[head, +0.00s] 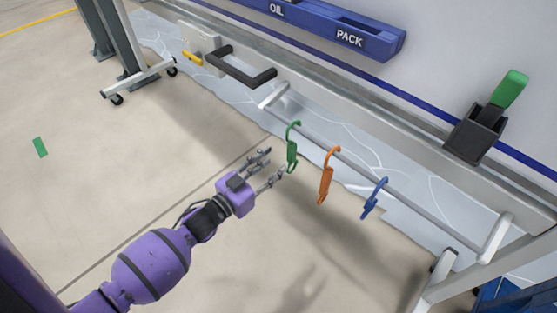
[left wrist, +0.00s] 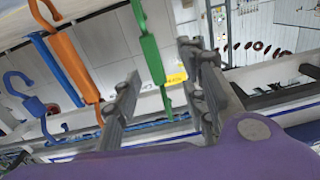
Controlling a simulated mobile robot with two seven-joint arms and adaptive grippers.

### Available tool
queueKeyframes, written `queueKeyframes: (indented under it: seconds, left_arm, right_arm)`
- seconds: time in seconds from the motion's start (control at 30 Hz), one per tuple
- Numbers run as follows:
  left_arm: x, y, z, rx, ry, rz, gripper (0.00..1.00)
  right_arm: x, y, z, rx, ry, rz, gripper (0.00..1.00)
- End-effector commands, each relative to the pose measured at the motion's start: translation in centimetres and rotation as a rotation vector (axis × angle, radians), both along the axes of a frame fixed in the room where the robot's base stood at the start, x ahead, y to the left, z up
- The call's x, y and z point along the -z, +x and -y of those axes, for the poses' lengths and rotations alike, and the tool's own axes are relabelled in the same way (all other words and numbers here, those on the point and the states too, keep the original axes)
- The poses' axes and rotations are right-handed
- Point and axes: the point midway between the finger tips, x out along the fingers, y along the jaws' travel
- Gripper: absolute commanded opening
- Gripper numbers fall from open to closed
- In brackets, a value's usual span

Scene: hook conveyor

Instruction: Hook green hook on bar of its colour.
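The green hook (head: 292,148) hangs at the left of a row on a grey bar (head: 413,209) in the head view. An orange hook (head: 326,175) and a blue hook (head: 373,198) hang to its right. My left gripper (head: 275,166) is open just left of the green hook, fingers pointing at it. In the left wrist view the green hook (left wrist: 149,45) passes upright between the spread fingers (left wrist: 160,100), farther out; I cannot tell whether they touch it. The orange hook (left wrist: 75,65) and blue hook (left wrist: 54,68) are left of it there. My right gripper is not seen.
A black handle-like bracket (head: 240,68) sits on the frame behind. A black box (head: 476,132) with a green piece stands at the right. Blue shelving (head: 330,27) marked OIL and PACK is on the wall. The floor at left is clear, except a green patch (head: 40,147).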

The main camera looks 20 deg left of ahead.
Motion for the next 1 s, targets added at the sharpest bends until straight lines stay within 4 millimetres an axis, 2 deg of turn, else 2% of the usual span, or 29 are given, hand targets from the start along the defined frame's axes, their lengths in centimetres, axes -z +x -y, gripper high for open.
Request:
queueKeyframes:
  seconds: [0.17,0.5,0.7,1.0]
  left_arm:
    - [-0.7,0.2,0.7,0.026,-0.068,0.014,0.39]
    - [-0.5,4.7,2.4,0.025,-0.069,0.011,0.39]
    - [-0.5,6.7,3.1,0.024,-0.067,0.010,0.39]
    - [-0.6,7.1,3.2,0.024,-0.068,0.009,0.39]
  right_arm:
    - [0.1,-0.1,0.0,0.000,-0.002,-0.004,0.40]
    - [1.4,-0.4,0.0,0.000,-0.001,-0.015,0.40]
    - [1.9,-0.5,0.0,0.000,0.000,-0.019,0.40]
    - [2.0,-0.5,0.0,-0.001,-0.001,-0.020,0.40]
